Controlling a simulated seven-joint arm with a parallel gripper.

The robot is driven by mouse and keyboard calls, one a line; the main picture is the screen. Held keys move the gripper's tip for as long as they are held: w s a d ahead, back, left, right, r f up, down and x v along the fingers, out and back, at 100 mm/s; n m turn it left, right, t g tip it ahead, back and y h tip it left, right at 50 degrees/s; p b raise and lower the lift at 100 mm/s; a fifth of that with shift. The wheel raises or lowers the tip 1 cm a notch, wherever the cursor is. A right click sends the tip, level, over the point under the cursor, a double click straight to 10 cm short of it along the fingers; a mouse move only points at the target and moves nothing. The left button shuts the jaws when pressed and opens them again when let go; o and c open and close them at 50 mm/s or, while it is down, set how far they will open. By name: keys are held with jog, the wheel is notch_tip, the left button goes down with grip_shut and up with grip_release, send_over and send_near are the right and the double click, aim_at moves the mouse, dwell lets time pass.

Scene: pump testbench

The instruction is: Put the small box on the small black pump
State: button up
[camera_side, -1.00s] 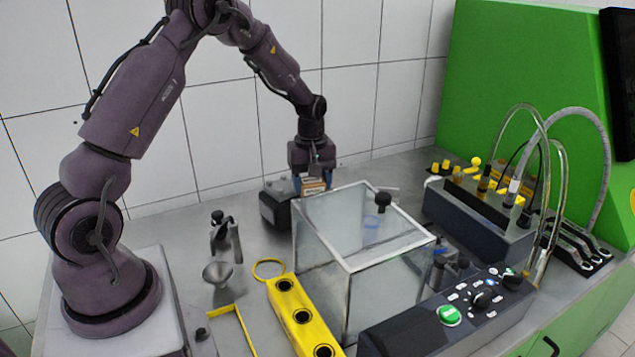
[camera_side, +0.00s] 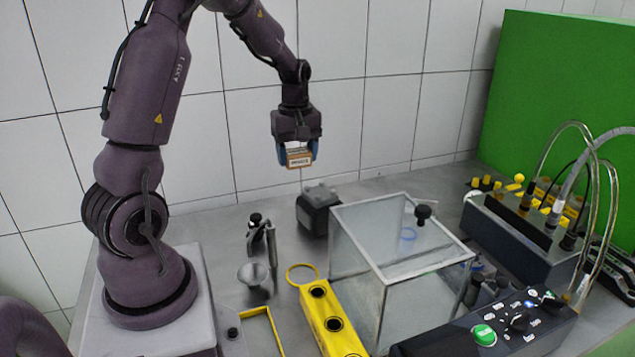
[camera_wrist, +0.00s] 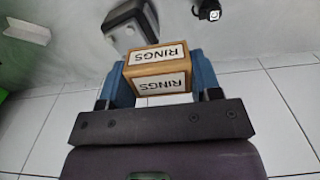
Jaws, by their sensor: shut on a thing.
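The small box (camera_side: 299,158) is brown cardboard with a white label reading "RINGS"; the label shows clearly in the wrist view (camera_wrist: 158,70). My gripper (camera_side: 297,152) has its blue fingers shut on the box's two sides and holds it in the air. The small black pump (camera_side: 319,210) stands on the bench behind the glass tank's left corner. In the side view the box is above and slightly left of the pump, with a clear gap. In the wrist view the pump (camera_wrist: 128,22) shows beyond the box, partly hidden by it.
A glass tank (camera_side: 385,270) with a black knob stands right of the pump. A yellow block with holes (camera_side: 330,318), a metal funnel (camera_side: 253,274) and a dark-handled fitting (camera_side: 257,228) stand in front. A control box (camera_side: 490,330) and hoses are at right.

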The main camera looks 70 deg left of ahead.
send_over(317, 190)
jog(key=f, duration=0.6)
jog(key=shift+s+d+f, duration=0.2)
jog(key=shift+s+d, duration=0.2)
jog(key=shift+w+a+f, duration=0.4)
jog(key=shift+w+f, duration=0.05)
jog(key=shift+f, duration=1.7)
jog(key=shift+f, duration=0.2)
jog(key=o, duration=0.9)
jog(key=shift+r, duration=0.15)
